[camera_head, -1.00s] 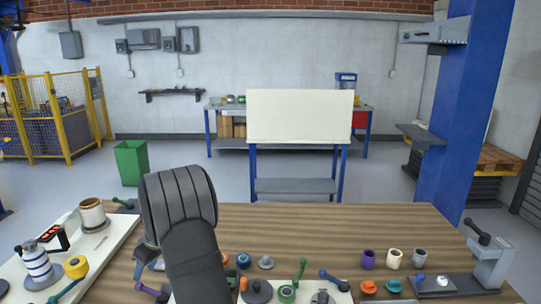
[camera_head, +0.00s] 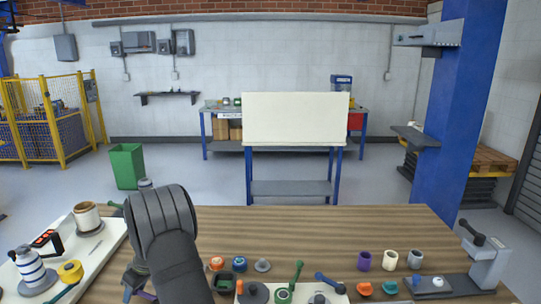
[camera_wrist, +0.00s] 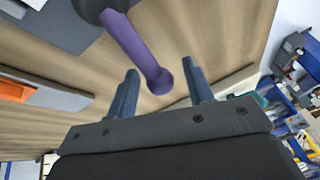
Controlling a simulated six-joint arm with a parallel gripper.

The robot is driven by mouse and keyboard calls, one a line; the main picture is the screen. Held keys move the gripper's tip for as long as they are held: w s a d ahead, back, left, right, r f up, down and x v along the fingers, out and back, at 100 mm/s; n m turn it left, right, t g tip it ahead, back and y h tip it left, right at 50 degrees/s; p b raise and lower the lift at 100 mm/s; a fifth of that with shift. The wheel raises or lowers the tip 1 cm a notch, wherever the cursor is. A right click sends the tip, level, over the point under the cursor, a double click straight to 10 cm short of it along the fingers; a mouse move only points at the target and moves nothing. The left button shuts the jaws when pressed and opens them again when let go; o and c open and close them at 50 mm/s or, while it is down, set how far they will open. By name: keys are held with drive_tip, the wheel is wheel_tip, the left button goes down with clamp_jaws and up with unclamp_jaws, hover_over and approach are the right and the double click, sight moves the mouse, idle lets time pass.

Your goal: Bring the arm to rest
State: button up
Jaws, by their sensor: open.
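My gripper (camera_wrist: 160,67) is open in the wrist view, its two blue-grey fingers pointing at the wooden table (camera_head: 330,225). A purple handle (camera_wrist: 140,48) with a rounded end shows between and beyond the fingertips. The fingers are apart and not closed on it; I cannot tell how far off it is. In the head view my dark arm (camera_head: 168,240) reaches over the table's near left part and hides what lies behind it. The fingers do not show clearly there.
Several rings and rollers, with a green-handled tool (camera_head: 297,272), lie right of my arm. A grey fixture (camera_head: 485,265) stands at right. The table's far middle is clear.

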drive_tip(key=v, duration=1.7)
drive_tip(key=x, duration=1.7)
drive_tip(key=shift+w+d+m+t, duration=0.1)
drive_tip(key=shift+w+m+t, duration=0.45)
drive_tip(key=shift+m, duration=0.55)
drive_tip(key=shift+w, duration=0.1)
drive_tip(key=shift+s+n+g, duration=0.5)
drive_tip(key=shift+n+g, duration=0.05)
drive_tip(key=shift+n, duration=0.25)
drive_tip(key=s+v, duration=0.1)
drive_tip(key=v, duration=1.6)
drive_tip(key=shift+w+n, duration=0.3)
drive_tip(key=shift+w, duration=0.15)
